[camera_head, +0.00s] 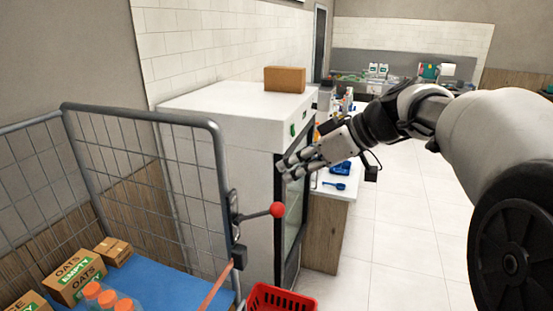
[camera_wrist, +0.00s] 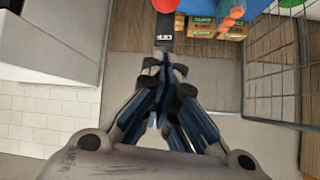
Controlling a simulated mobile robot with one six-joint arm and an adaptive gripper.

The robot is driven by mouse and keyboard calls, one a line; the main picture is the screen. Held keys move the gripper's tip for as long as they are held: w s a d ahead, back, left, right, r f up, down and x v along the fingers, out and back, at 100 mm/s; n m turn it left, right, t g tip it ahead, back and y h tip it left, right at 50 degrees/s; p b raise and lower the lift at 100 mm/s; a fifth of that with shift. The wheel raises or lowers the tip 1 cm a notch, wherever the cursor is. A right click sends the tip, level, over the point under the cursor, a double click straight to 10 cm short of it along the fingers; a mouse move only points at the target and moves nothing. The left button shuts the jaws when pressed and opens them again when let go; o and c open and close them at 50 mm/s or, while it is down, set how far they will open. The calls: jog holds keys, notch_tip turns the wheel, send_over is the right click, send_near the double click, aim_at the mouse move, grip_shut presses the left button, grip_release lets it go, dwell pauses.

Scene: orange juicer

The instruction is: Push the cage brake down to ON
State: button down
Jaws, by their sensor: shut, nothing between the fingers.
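The cage brake is a dark lever with a red ball knob (camera_head: 277,209), sticking out to the right from the post of the wire roll cage (camera_head: 216,160). The lever is roughly level, tipped slightly up toward the knob. In the wrist view the red knob (camera_wrist: 165,4) is cut off by the top edge. A dark block with a small white label (camera_wrist: 164,37) shows below it; the label is too small to read surely. My gripper (camera_head: 284,166) is shut and empty, above the knob and apart from it in the head view. Its closed fingertips (camera_wrist: 163,62) show in the wrist view.
The cage holds a blue base (camera_head: 165,288) with oats boxes (camera_head: 75,276) and orange-capped bottles (camera_head: 107,298). A red basket (camera_head: 280,298) stands on the floor below the lever. A white cabinet (camera_head: 225,105) with a box on top stands behind. Floor at right is clear.

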jog(key=shift+w+r, duration=0.45)
jog(key=shift+w, duration=0.05)
jog(key=shift+s, duration=0.2)
jog(key=p, duration=0.1)
send_over(259, 214)
jog(key=w, duration=0.2)
notch_tip(259, 214, down, 6)
jog(key=s+d+f, duration=0.2)
jog(key=d, duration=0.1)
jog(key=shift+d, duration=0.1)
jog(key=shift+f, duration=0.15)
